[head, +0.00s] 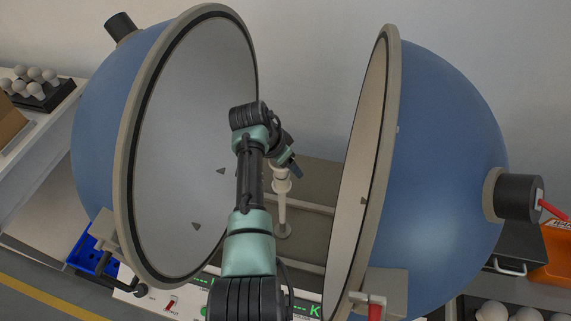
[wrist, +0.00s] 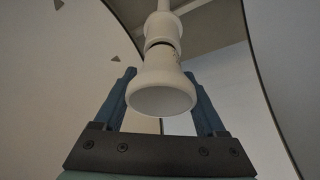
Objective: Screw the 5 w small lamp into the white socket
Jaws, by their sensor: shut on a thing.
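The small lamp (wrist: 161,80) is white, with a flared head facing the wrist camera and a narrower neck pointing away. My gripper (wrist: 160,76) is shut on it, one dark finger on each side. The white socket (wrist: 163,26) is directly beyond the neck, roughly in line with it. A thin dark gap shows between them, so I cannot tell how deep the lamp sits. In the head view the socket (head: 282,185) tops a slim white post (head: 282,215), with my gripper (head: 289,165) just above. The lamp is hard to make out there, and its wattage marking is unreadable.
The post stands between two open blue hemispheres, left (head: 95,125) and right (head: 450,150), whose rims flank my arm closely. A lit control panel (head: 190,283) is in front. A black tray of bulbs (head: 42,92) is at far left; more bulbs (head: 492,311) are at lower right.

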